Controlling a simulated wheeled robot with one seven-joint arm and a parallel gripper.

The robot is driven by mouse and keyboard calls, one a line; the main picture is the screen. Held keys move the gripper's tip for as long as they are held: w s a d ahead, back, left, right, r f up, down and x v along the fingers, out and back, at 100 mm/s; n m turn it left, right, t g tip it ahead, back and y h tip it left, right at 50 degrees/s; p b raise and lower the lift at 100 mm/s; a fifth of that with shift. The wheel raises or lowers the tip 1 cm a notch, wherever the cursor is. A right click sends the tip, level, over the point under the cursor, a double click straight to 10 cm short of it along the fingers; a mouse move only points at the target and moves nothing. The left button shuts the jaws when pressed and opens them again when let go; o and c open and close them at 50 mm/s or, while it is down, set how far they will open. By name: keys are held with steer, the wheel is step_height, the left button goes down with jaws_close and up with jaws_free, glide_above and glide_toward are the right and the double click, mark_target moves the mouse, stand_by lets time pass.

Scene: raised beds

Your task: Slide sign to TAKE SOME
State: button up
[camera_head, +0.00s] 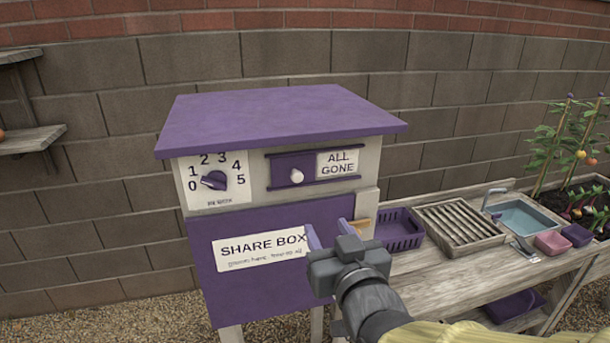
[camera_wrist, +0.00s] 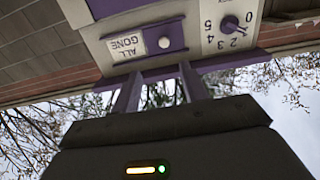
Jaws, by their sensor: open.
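The sliding sign (camera_head: 294,170) is a purple panel with a round white knob (camera_head: 297,175), set in dark rails on the front of the purple-roofed share box (camera_head: 222,255). To the right of the panel the words ALL GONE (camera_head: 338,163) show. The wrist view shows the sign upside down, with its knob (camera_wrist: 164,42) and ALL GONE label (camera_wrist: 126,45). My gripper (camera_head: 328,236) is open and empty, in front of the box, below and right of the knob in the head view. Its two purple fingers (camera_wrist: 158,88) stand apart, and the knob is beyond them, untouched.
A dial (camera_head: 214,180) numbered 0 to 5 is left of the sign. The roof (camera_head: 280,118) overhangs the front. A bench (camera_head: 420,268) at right holds a purple basket (camera_head: 398,230), a slatted tray (camera_head: 462,225) and a sink (camera_head: 520,216). A brick wall stands behind.

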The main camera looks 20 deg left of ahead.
steer(key=shift+s+a+r+y, duration=0.2)
steer(key=shift+r+y, duration=0.1)
steer(key=shift+r, duration=0.2)
steer(key=shift+w, duration=0.15)
steer(key=p, duration=0.9)
glide_toward(298, 178)
steer(key=p+x, duration=0.4)
steer(key=x, duration=0.5)
steer(key=shift+c, duration=0.4)
jaws_close()
